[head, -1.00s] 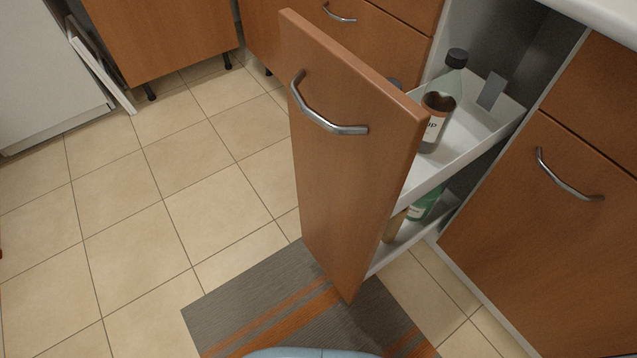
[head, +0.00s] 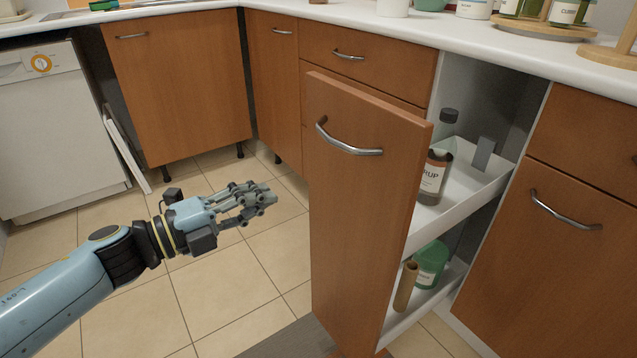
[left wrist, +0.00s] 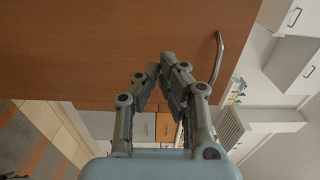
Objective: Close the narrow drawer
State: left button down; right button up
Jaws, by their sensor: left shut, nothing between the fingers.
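The narrow drawer stands pulled out from the cabinet, with its tall wooden front (head: 362,210) away from the opening. Its curved metal handle (head: 348,142) is near the top. Behind the front, a white upper shelf (head: 470,202) holds a dark-capped bottle (head: 436,165); a lower shelf holds a green container (head: 431,262) and a brown roll (head: 405,286). My left gripper (head: 266,194) is shut and empty, left of the drawer front and apart from it. In the left wrist view, the shut fingertips (left wrist: 161,66) show before the wooden front (left wrist: 130,45) and handle (left wrist: 217,58). My right gripper is not in view.
A white countertop (head: 400,22) runs above the cabinets, with jars on it. A closed cabinet door (head: 560,230) is right of the opening. A dishwasher (head: 60,130) stands at the left. A mat (head: 285,342) lies on the tiled floor, which is mostly free.

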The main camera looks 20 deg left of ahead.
aim_at(327, 173)
pick_arm(q)
jog(key=b+x, duration=0.1)
jog(key=x, duration=0.8)
jog(key=shift+w+d+f, duration=0.1)
jog(key=shift+w+d, duration=0.15)
jog(key=shift+w, duration=0.1)
jog(key=shift+w+d, duration=0.25)
jog(key=shift+w, duration=0.25)
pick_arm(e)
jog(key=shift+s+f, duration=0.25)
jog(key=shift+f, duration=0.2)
